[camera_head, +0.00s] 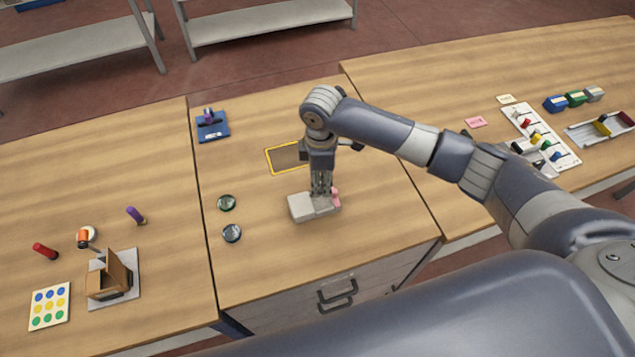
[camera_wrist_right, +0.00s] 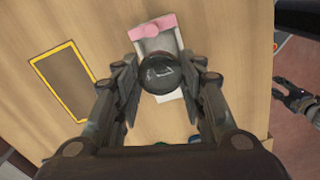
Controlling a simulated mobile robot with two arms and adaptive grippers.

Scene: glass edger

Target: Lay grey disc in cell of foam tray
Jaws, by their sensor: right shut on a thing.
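My right gripper (camera_wrist_right: 160,80) is shut on the grey disc (camera_wrist_right: 160,73), a round, dark glassy piece between its fingertips. It is above the pale grey foam tray (camera_head: 299,208), whose end also shows past the disc in the right wrist view (camera_wrist_right: 158,43). In the head view, my right gripper (camera_head: 321,194) covers part of the tray and hides the disc. A pink piece (camera_wrist_right: 153,26) sits at the tray's far end. I cannot tell whether the disc touches the tray. My left gripper (camera_wrist_right: 277,90) is open and empty off the table's front edge.
A green-tinted disc (camera_head: 227,202) and a bluish disc (camera_head: 232,233) lie left of the tray. A yellow-framed dark panel (camera_head: 285,158) lies behind it. A blue stand (camera_head: 212,128) is at the back left. Bare wood surrounds the tray's front.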

